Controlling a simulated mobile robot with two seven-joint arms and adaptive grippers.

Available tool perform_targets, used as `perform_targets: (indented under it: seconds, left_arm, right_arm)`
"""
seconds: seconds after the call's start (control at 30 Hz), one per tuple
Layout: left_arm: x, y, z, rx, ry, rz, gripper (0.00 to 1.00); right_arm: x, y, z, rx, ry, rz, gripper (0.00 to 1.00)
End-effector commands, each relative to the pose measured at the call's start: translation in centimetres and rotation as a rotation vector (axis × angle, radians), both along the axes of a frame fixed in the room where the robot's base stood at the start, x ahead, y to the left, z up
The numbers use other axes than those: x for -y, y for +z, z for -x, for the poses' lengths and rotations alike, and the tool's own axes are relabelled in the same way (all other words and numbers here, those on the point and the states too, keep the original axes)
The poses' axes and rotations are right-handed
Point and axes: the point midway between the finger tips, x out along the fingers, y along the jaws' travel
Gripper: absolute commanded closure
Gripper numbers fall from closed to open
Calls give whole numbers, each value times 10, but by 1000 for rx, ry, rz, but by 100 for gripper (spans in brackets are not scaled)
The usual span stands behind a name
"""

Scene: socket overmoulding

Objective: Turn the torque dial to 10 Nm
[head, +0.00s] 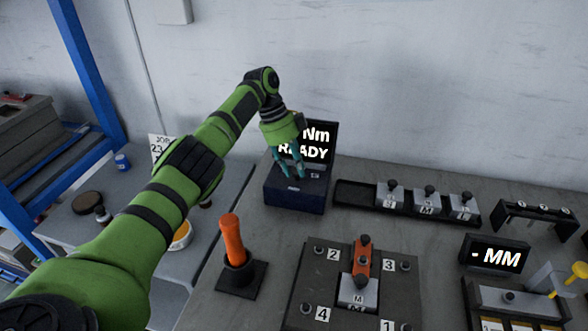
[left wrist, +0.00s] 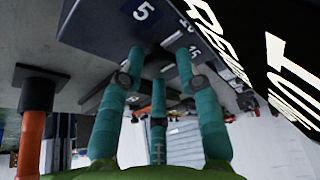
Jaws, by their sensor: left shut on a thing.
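The dark blue torque unit (head: 295,197) stands at the back of the bench, with a black display (head: 322,142) behind its top. The display reads "Nm" and "READY"; my arm hides the number in the head view. My left gripper (head: 291,168) points down at the unit's top with its teal fingers closed in. In the left wrist view the fingers (left wrist: 157,68) reach the panel (left wrist: 150,25), where a "5" and a "15" label show. The dial itself is hidden by the fingers, so its pointer cannot be seen. My right gripper is not in view.
An orange-handled tool (head: 233,240) stands in a black holder left of the unit. A numbered fixture plate (head: 330,262) lies in front. A black tray (head: 352,194) with several lettered blocks is to the right, and a "- MM" display (head: 496,257) further right.

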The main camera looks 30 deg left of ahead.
Motion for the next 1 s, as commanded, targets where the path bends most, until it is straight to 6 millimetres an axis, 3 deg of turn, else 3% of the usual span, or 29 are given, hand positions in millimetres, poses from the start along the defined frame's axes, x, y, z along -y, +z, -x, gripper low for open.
perform_targets:
  seconds: [0.43,0.47,0.5,0.53,0.87,1.0]
  left_arm:
    - [2,0,0,-3,-13,3,99]
    - [2,0,0,-3,-13,3,62]
    - [2,0,0,-4,-14,3,46]
    - [2,0,0,-3,-13,2,42]
    - [0,1,0,-1,-10,0,42]
    - [-5,15,-1,2,-9,1,42]
  right_arm:
    - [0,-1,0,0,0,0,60]
    - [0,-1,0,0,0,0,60]
    - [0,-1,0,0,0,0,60]
    - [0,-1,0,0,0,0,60]
    - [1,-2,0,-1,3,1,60]
    - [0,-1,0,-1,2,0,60]
